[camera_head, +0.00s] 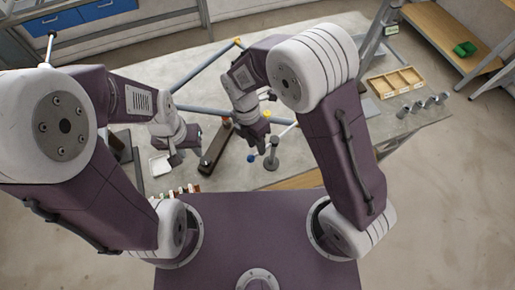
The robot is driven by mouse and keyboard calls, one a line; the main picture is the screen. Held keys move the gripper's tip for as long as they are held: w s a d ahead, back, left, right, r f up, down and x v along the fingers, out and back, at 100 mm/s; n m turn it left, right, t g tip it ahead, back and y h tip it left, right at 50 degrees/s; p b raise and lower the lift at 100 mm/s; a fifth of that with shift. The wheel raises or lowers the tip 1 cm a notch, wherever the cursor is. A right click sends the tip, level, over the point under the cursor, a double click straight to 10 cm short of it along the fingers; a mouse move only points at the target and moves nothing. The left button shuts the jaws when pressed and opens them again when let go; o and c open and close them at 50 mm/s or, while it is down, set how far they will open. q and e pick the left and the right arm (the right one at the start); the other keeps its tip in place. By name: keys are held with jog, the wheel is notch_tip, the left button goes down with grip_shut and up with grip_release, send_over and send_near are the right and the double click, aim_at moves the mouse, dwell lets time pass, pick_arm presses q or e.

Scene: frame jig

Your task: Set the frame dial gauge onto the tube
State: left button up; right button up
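The bike frame's grey-blue tubes (205,67) lie across the middle of the table, with yellow pieces at some joints. A lower tube (200,109) runs toward my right gripper. My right gripper (258,148) points down near the frame's lower right end, and its fingers are small and dark. I cannot tell whether they hold anything. A small grey upright piece with a round foot (271,162) stands beside it; I cannot tell whether this is the dial gauge. My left gripper (174,160) hangs over the near left of the table, its fingertips too small to read.
A dark bar (215,148) lies between my grippers. A small white tray (159,166) is beside my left gripper. A wooden compartment tray (396,82) and several grey cylinders (430,102) stand at the right. The table's (330,35) far part is clear. A shelf with a green bin (465,48) is beyond.

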jog(key=s+d+v, duration=0.1)
jog(key=v, duration=0.4)
jog(key=shift+w+a+r, duration=0.45)
jog(key=shift+a+r, duration=0.05)
jog(key=shift+a, duration=0.05)
jog(key=s+d+f+m+t+y+b, duration=0.1)
jog(key=d+f+m+b, duration=0.3)
jog(key=d+m, duration=0.4)
jog(key=s+d+f+m+t+y+b, duration=0.1)
jog(key=d+f+m+b, duration=0.4)
jog(key=m, duration=1.3)
jog(key=s+d+f+t, duration=0.1)
jog(key=s+d, duration=0.1)
jog(key=d, duration=0.2)
jog(key=shift+s+d+f+m, duration=0.35)
jog(key=shift+m, duration=0.05)
